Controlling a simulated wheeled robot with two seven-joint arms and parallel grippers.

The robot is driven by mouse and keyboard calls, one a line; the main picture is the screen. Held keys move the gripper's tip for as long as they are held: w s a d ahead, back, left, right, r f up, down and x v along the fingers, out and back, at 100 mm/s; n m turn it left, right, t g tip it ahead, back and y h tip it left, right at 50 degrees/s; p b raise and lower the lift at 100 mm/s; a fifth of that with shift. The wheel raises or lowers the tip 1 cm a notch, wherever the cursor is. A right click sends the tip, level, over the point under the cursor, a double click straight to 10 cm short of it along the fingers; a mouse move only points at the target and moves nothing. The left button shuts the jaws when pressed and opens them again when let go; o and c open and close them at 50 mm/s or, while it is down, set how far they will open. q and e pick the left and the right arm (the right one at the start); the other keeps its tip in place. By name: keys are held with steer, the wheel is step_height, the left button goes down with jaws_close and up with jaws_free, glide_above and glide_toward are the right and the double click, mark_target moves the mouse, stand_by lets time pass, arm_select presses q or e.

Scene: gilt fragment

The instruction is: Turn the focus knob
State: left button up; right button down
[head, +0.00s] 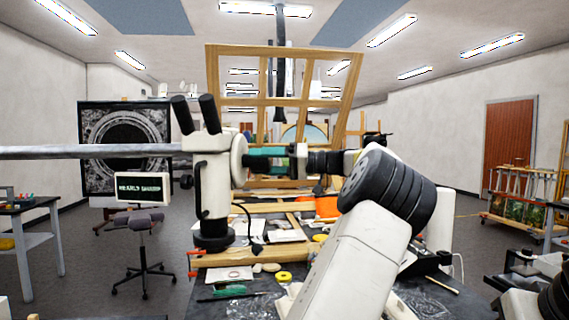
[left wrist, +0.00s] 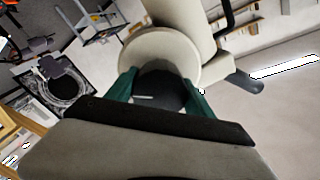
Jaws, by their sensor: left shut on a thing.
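The focus knob (left wrist: 160,88) is a dark round cylinder on a cream disc (left wrist: 160,50) at the side of the white microscope (head: 211,165). My left gripper (head: 257,160) reaches it from the right in the head view. In the left wrist view its teal fingers (left wrist: 161,92) stand on both sides of the knob, shut on it. In the head view the fingers largely hide the knob. A small screen (head: 142,187) left of the microscope reads what looks like "NEARLY SHARP". My right gripper is not in view.
A wooden lattice frame (head: 282,60) stands behind the microscope. A long grey bar (head: 90,151) runs left from the microscope. The bench (head: 250,309) carries small tools, a yellow ring (head: 284,276) and papers. A stool (head: 140,222) stands on the floor to the left.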

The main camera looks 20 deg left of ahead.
mark_target(270, 162)
arm_select(q)
steer(key=shift+m, duration=1.1)
steer(key=o, duration=1.4)
steer(key=shift+c, duration=0.2)
steer(key=shift+d, duration=0.1)
steer(key=shift+v, duration=3.85)
